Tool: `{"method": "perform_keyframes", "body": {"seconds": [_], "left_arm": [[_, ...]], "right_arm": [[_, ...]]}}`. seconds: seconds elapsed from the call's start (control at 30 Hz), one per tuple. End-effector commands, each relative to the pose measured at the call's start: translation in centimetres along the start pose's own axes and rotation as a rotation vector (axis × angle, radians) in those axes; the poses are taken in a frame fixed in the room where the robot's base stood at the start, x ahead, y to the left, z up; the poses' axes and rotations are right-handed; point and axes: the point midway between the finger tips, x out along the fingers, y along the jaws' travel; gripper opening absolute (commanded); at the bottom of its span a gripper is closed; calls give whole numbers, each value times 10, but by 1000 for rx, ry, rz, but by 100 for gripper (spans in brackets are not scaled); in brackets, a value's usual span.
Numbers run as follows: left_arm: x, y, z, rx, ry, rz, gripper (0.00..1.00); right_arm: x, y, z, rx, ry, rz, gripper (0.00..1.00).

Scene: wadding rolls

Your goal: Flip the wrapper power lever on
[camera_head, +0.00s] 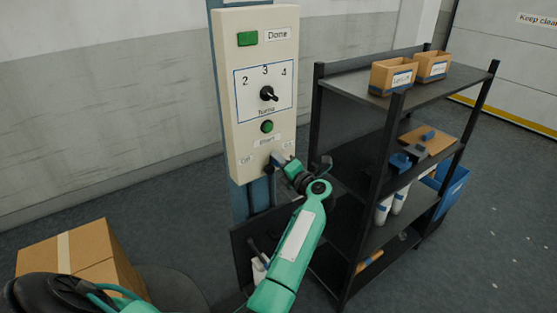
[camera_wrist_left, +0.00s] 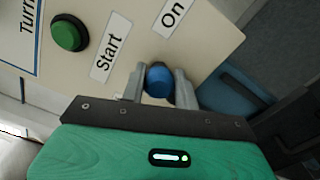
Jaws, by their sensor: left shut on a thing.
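The cream control panel (camera_head: 235,110) stands upright on a blue post. Its power lever has a blue knob (camera_wrist_left: 159,80), which sits between the fingers of my left gripper (camera_wrist_left: 158,84) in the left wrist view. The gripper is shut on the knob, close to the panel face, just below the "Start" label and near the "On" label (camera_wrist_left: 172,17). In the head view my left gripper (camera_head: 274,165) is at the panel's lower edge and mostly hides the lever. The lever's shaft and exact tilt are hidden. My right gripper is not in view.
The panel also carries a green start button (camera_head: 267,127), a black turns dial (camera_head: 268,94) and a green "Done" light (camera_head: 247,39). A black shelf rack (camera_head: 440,88) with boxes stands close on the right. A cardboard box (camera_head: 75,252) is at lower left.

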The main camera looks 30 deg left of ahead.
Motion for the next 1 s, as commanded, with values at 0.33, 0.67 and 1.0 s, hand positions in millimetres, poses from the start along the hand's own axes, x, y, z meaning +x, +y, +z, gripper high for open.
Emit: {"method": "perform_keyframes", "body": {"seconds": [0.33,0.67,1.0], "left_arm": [[0,-13,0,218,13,-9,8],[0,-16,1,292,12,-8,8],[1,-17,1,296,12,-8,8]], "right_arm": [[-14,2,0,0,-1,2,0],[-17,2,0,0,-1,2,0],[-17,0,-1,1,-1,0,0]]}}
